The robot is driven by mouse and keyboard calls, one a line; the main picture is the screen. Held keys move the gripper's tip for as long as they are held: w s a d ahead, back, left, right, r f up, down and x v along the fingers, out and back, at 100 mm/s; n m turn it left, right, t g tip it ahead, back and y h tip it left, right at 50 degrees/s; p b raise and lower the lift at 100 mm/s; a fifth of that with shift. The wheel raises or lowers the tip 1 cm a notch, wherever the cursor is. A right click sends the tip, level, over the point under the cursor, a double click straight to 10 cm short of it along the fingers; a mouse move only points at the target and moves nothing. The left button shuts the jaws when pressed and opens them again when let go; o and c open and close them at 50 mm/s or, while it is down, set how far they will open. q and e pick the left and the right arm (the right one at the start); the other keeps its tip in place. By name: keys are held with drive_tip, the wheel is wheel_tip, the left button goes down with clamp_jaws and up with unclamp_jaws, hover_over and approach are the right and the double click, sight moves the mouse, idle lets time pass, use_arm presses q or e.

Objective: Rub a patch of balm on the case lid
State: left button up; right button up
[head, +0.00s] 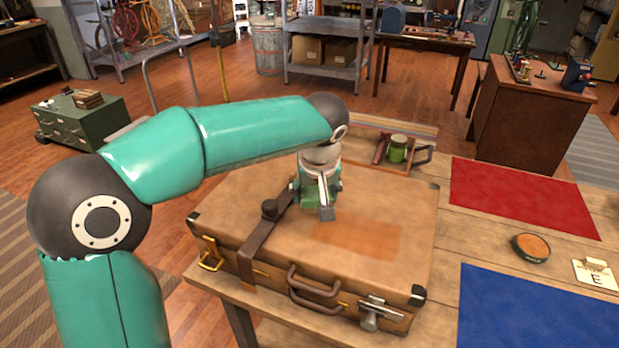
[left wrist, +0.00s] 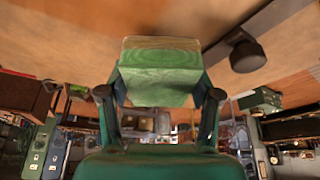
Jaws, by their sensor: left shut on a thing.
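A brown leather case (head: 240,205) lies shut on the wooden table, with a dark strap (head: 258,248) across its left part. A darker orange-brown patch (head: 358,238) shows on the lid, right of and nearer than my left gripper. My left gripper (head: 324,205) points down over the middle of the lid. In the left wrist view it is shut on a green block (left wrist: 160,82) with a tan far edge, close to the lid (left wrist: 60,35); contact is hard to tell. An open round tin (head: 530,248) with orange-brown contents stands on the table at right. My right gripper is out of view.
A dark knob (head: 269,209) stands on the strap, left of my gripper. A wooden tray (head: 372,135) with a green jar (head: 397,149) is behind the case. A red mat (head: 520,195), a blue mat (head: 535,310) and a card marked E (head: 597,279) lie at right.

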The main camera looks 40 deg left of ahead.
use_arm(q)
drive_tip(key=shift+d+r+p, duration=0.1)
drive_tip(key=shift+r+p, duration=1.1)
drive_tip(key=shift+r, duration=0.75)
drive_tip(key=shift+f, duration=0.1)
